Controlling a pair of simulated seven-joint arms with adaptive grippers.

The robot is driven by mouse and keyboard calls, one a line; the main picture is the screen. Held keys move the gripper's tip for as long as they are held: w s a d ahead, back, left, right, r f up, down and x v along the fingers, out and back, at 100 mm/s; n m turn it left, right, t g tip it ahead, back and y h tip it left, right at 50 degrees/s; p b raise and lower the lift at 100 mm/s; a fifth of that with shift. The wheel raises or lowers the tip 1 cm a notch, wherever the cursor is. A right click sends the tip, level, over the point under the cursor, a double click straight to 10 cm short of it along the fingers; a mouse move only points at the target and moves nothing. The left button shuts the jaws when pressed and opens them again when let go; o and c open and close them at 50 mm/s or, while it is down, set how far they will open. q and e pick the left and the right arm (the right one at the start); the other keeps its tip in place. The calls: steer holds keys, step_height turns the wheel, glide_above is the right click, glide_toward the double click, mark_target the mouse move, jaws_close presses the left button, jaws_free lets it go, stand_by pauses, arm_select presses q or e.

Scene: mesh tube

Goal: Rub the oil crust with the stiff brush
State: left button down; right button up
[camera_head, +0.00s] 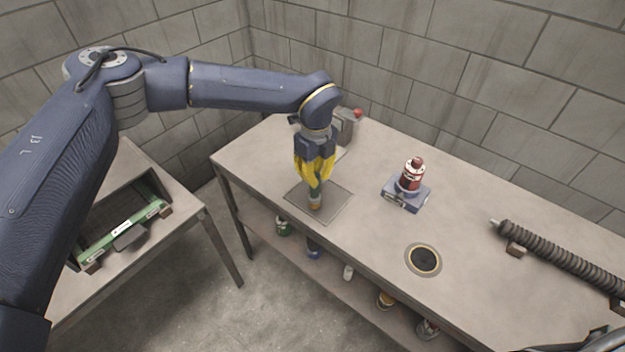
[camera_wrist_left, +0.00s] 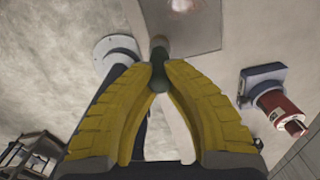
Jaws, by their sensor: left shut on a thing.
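My left gripper (camera_head: 314,178) has yellow fingers pointing down over the square grey plate (camera_head: 337,205) on the workbench. It is shut on a thin dark green handle, seen between the fingertips in the left wrist view (camera_wrist_left: 159,52); I take this for the stiff brush. A small tan and grey piece (camera_head: 315,203) shows below the fingers over the plate; I cannot tell whether it is the brush head or touches the plate. A pale spot (camera_wrist_left: 183,4) shows on the plate at the wrist view's top edge. I cannot identify the oil crust for certain. My right gripper is not seen.
A red bottle (camera_head: 411,175) stands on a blue-grey block (camera_head: 406,196). A dark disc with a tan rim (camera_head: 423,260) lies near the front edge. A ribbed black hose (camera_head: 560,258) lies right. A grey box (camera_head: 344,125) stands behind the gripper.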

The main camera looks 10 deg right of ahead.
arm_select(q)
steer(key=shift+r, duration=2.4)
steer(key=shift+f, duration=0.1)
